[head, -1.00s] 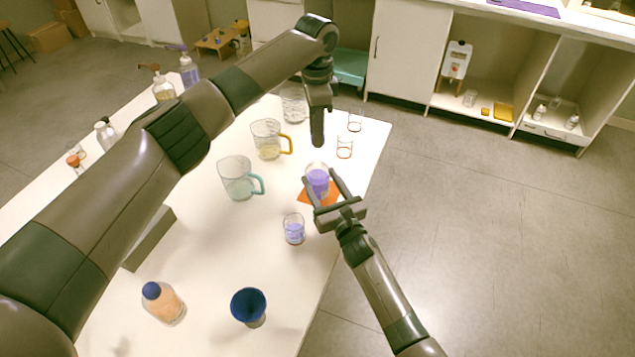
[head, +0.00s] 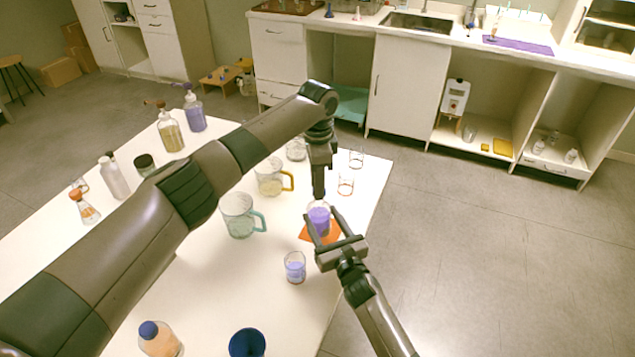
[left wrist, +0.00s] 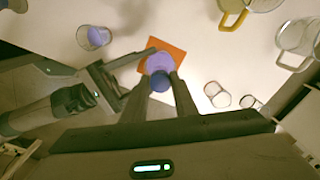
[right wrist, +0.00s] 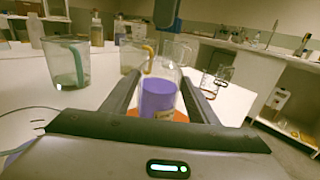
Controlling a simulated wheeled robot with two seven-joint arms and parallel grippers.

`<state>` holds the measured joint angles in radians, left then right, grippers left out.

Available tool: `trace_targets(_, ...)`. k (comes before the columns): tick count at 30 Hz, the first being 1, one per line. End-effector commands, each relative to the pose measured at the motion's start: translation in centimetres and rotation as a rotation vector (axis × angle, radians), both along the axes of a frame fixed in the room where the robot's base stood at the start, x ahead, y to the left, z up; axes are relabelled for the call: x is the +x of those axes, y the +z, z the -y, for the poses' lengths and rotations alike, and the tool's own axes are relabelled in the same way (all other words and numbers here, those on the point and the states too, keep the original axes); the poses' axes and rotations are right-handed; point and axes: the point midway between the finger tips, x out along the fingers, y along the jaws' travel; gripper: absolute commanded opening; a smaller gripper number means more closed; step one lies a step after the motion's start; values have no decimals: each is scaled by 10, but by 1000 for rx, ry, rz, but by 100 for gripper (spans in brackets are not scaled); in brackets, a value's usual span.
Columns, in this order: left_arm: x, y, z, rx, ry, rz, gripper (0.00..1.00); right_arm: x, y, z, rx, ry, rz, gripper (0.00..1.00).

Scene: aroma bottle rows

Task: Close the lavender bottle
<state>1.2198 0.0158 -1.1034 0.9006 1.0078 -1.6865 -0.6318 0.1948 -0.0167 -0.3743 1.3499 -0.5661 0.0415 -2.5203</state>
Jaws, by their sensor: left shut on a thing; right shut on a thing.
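The lavender bottle (head: 319,221), clear with purple liquid, stands on an orange mat (head: 306,234). In the right wrist view the bottle (right wrist: 159,96) is between the fingers of my right gripper (right wrist: 155,88), which is shut on it. My left gripper (head: 319,195) points down directly above the bottle. In the left wrist view it is shut on a dark blue cap (left wrist: 160,81), with the purple liquid (left wrist: 159,62) just beyond. The right wrist view shows the cap (right wrist: 166,12) above the bottle, apparently with a gap. In the head view the fingertips hide the cap.
A small glass with purple liquid (head: 295,267) stands just left of the right gripper. A teal-handled mug (head: 238,215) and a yellow-handled mug (head: 269,177) stand further left. Two small empty glasses (head: 345,184) (head: 356,158) are behind. The table's right edge is close.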

Motion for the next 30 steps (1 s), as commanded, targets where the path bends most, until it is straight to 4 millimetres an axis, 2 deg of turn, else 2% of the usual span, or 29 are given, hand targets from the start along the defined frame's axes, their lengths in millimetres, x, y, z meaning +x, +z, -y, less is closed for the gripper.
trace_targets(10,0,0,0,0,0,0,2,0,-1,0,0,0,-1,14)
trace_targets(22,0,-16,0,1,-5,-1,2,0,-1,0,-1,0,-2,14)
trace_targets(30,0,-18,0,1,-6,0,2,0,-1,0,-1,0,-2,14)
